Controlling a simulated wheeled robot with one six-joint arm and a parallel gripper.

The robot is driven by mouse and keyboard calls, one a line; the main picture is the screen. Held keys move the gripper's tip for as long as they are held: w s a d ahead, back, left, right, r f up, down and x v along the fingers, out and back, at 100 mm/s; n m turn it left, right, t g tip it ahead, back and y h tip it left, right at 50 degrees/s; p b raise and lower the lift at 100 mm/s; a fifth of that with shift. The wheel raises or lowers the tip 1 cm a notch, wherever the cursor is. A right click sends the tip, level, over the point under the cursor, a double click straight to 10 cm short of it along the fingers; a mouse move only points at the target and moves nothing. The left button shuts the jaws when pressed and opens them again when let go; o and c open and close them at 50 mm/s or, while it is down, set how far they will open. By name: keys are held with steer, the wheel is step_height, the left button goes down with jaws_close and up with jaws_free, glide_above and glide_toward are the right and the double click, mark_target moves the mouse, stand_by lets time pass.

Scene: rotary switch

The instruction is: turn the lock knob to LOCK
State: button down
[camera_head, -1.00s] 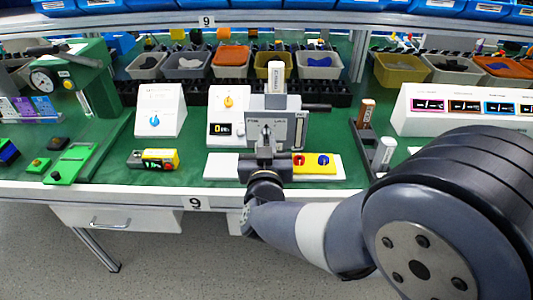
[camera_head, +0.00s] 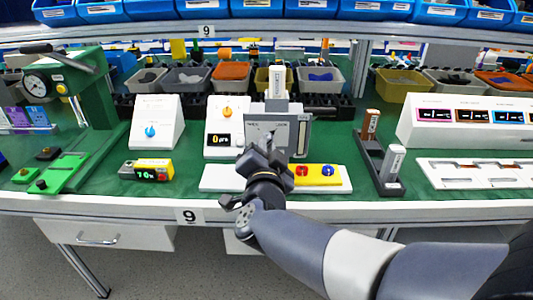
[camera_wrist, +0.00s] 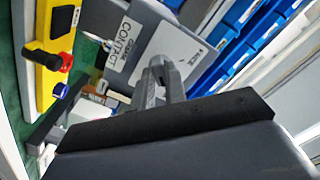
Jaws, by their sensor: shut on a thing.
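In the wrist view, my gripper (camera_wrist: 163,72) is shut on a small grey part, the lock knob (camera_wrist: 153,88), against the grey face (camera_wrist: 182,50). The wrist view is strongly tilted. The knob's pointer and the LOCK mark cannot be read clearly.
A yellow block with a red knob (camera_head: 302,171) and a blue knob (camera_head: 327,170) sits close right of my wrist. White boxes (camera_head: 157,112) stand to the left, a black holder (camera_head: 378,165) to the right. Green bench shows between them.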

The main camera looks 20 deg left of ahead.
steer(key=shift+m, duration=0.4)
steer(key=c, duration=1.4)
jaws_free()
steer(key=shift+c, duration=0.2)
steer(key=p+v, duration=0.1)
steer(key=v, duration=1)
steer(key=shift+w+a, duration=0.1)
steer(key=shift+w, duration=0.05)
steer(key=b+x, duration=0.1)
steer(key=x, duration=0.9)
steer(key=shift+w, duration=0.35)
